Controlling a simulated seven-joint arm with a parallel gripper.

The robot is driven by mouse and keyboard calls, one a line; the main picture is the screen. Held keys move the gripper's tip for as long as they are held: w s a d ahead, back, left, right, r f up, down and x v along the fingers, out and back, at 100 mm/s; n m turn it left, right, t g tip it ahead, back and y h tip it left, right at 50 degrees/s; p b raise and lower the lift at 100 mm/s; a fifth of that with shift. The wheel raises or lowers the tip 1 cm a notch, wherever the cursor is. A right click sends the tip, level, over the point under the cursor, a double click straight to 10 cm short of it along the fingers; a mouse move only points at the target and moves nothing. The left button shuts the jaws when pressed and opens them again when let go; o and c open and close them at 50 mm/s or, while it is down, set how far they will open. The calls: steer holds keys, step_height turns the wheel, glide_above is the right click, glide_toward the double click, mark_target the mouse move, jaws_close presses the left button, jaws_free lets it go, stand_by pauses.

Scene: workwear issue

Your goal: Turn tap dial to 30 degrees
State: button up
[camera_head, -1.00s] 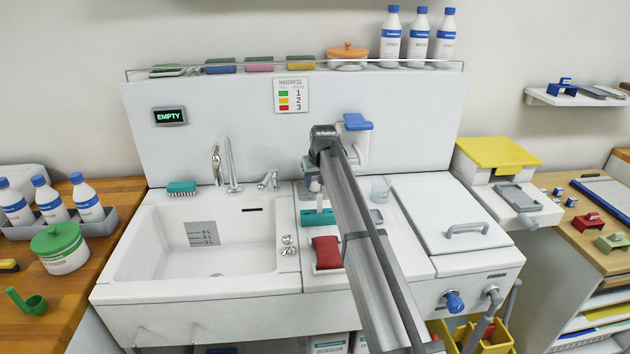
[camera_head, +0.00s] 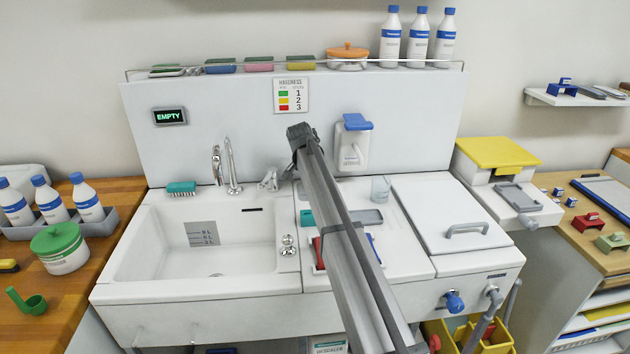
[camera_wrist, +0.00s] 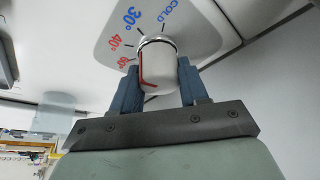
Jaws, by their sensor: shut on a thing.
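The tap dial (camera_wrist: 160,52) is a white round knob with a red line, on a pale plate (camera_wrist: 205,35) marked COLD, 30°, 40° and 60° in the wrist view. The red line runs down the dial's left side, the side of the 40° and 60° marks; I cannot tell exactly which mark it meets. My gripper (camera_wrist: 158,68) is shut on the dial, one blue-grey finger at each side. In the head view my arm's end is by the wall panel, right of the tap (camera_head: 230,165); the fingers and their grip cannot be made out there.
The sink (camera_head: 205,250) lies left of my arm, with a teal brush (camera_head: 181,187) on its back ledge. A soap dispenser (camera_head: 354,145) with a blue top hangs right of the arm's end. A clear cup (camera_head: 380,189) and a grey tray (camera_head: 366,216) stand on the counter.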

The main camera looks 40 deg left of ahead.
steer(key=m+h, duration=0.1)
steer(key=m, duration=0.3)
steer(key=shift+m+h, duration=0.3)
steer(key=shift+h, duration=0.1)
stand_by(0.5)
steer(key=o, duration=1.1)
steer(key=shift+c, duration=0.2)
steer(key=v, duration=1.4)
steer(key=shift+w, duration=0.25)
